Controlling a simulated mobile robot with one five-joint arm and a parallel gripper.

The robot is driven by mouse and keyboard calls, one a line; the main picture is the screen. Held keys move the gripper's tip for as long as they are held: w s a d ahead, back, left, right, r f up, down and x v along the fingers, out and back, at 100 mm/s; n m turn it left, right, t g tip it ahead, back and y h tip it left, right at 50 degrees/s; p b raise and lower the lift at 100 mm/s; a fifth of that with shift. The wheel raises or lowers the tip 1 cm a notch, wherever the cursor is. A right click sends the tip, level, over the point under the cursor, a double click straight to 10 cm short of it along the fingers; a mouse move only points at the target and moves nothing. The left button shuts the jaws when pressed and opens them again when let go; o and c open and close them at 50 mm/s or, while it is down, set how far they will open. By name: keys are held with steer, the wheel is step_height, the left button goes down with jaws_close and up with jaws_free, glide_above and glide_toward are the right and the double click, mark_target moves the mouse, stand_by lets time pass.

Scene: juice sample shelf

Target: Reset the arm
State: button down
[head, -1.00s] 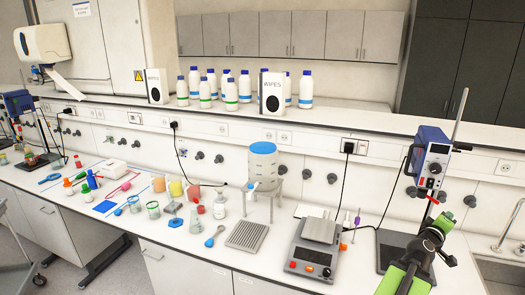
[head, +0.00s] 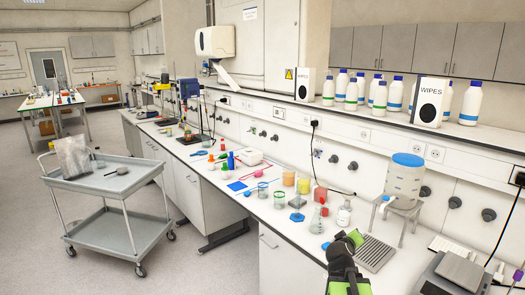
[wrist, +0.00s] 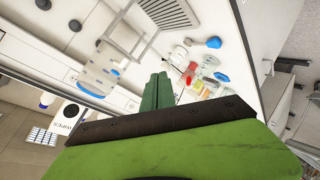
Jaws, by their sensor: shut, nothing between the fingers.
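My gripper (wrist: 158,92) shows in the wrist view with its green fingers together and nothing between them. It is above the bench, pointing toward the beakers and the water container, and touches nothing that I can see. Part of my green and black arm shows at the bottom of the head view, in front of the bench edge; I cannot make out the fingertips there.
The long white bench (head: 291,253) holds several beakers, a grey rack (head: 375,253) and a water container (head: 402,180) on a stand. A grey two-shelf cart (head: 100,182) stands on the floor at the left. Open floor (head: 210,265) lies between cart and bench.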

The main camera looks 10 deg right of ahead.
steer(key=s+a+f+g+y+b, duration=0.1)
steer(key=a+f+g+y, duration=0.1)
steer(key=a+f, duration=0.5)
steer(key=s+a+f+g+y, duration=0.1)
steer(key=s+a+f+y, duration=0.1)
steer(key=a, duration=0.8)
steer(key=s+a+f+g+y+b, duration=0.1)
steer(key=a+f+g+y, duration=0.1)
steer(key=a+f, duration=0.5)
steer(key=s+a+m+g+y, duration=0.2)
steer(key=s+a+g, duration=0.2)
steer(key=s, duration=0.5)
steer(key=shift+s+a+g+y, duration=0.3)
steer(key=shift+s+a+g, duration=0.1)
steer(key=shift+a, duration=0.85)
steer(key=shift+d+f, duration=0.1)
